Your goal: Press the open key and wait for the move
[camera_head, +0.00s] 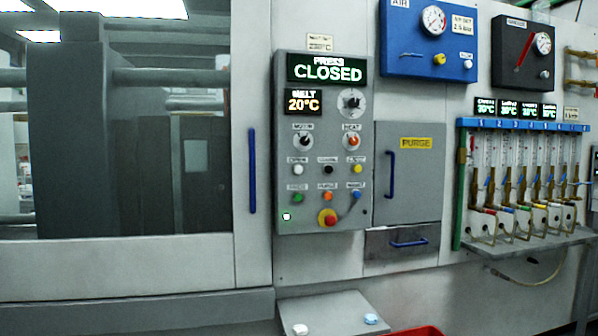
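The grey control panel (322,255) stands in the middle of the head view. Its top display (326,70) reads "PRESS CLOSED" in pale letters. The open key (298,170) is a small white button at the left of the upper key row, under a label that seems to read "OPEN". A black key (328,170) and a yellow key (358,169) sit to its right. Green, orange and blue keys form the row below. A small lamp (286,216) glows at the lower left. Neither of my grippers is in view.
A red stop button on yellow (327,217) sits below the keys. Left is the machine's large window (120,140) with a blue handle (253,170). Right are the purge door (422,185) and a tube rack (520,125). A grey box (335,315) with two buttons stands below.

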